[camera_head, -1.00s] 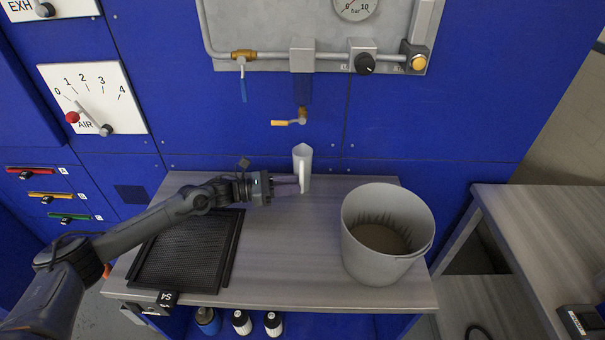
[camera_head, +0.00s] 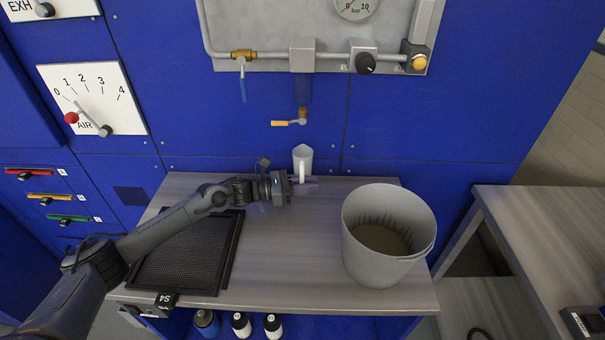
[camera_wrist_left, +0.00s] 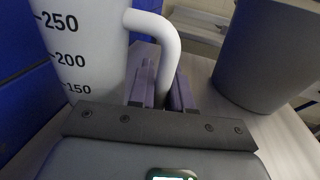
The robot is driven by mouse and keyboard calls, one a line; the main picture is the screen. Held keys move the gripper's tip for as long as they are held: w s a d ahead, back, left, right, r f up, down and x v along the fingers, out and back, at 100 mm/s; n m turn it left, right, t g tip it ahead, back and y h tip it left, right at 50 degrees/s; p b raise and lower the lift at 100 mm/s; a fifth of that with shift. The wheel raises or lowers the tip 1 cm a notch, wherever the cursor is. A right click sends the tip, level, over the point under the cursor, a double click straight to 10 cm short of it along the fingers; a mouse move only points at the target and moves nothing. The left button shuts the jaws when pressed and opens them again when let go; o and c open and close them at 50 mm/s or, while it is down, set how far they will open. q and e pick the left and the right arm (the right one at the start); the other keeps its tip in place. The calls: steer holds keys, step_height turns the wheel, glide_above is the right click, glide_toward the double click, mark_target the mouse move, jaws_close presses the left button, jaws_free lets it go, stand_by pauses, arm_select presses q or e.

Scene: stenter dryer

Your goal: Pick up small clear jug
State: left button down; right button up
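The small clear jug (camera_head: 303,157) stands upright at the back of the grey worktop, against the blue wall. In the left wrist view the jug (camera_wrist_left: 85,50) is a pale, translucent vessel with black measuring marks and a white handle. My left gripper (camera_head: 307,184) is at the handle. In the left wrist view the purple fingers of the left gripper (camera_wrist_left: 163,88) stand on either side of the lower handle, close to it. Whether they press on it cannot be told. My right gripper is not in view.
A large grey bucket (camera_head: 365,250) stands on the right of the worktop (camera_head: 290,255). A black mesh tray (camera_head: 185,265) lies on the left, under my left arm. A yellow-handled tap (camera_head: 290,122) sticks out above the jug. The middle of the worktop is clear.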

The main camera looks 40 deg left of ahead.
mark_target(301, 174)
arm_select(q)
steer(key=shift+r, duration=0.1)
stand_by(0.3)
steer(key=shift+r, duration=0.65)
steer(key=r, duration=0.1)
steer(key=r+p, duration=0.1)
steer(key=r, duration=0.1)
steer(key=shift+d+r, duration=0.15)
steer(key=shift+d, duration=0.2)
steer(key=d+r+p, duration=0.1)
steer(key=d+r, duration=0.5)
steer(key=d, duration=0.5)
steer(key=shift+w+r, duration=0.15)
steer(key=shift+w, duration=0.25)
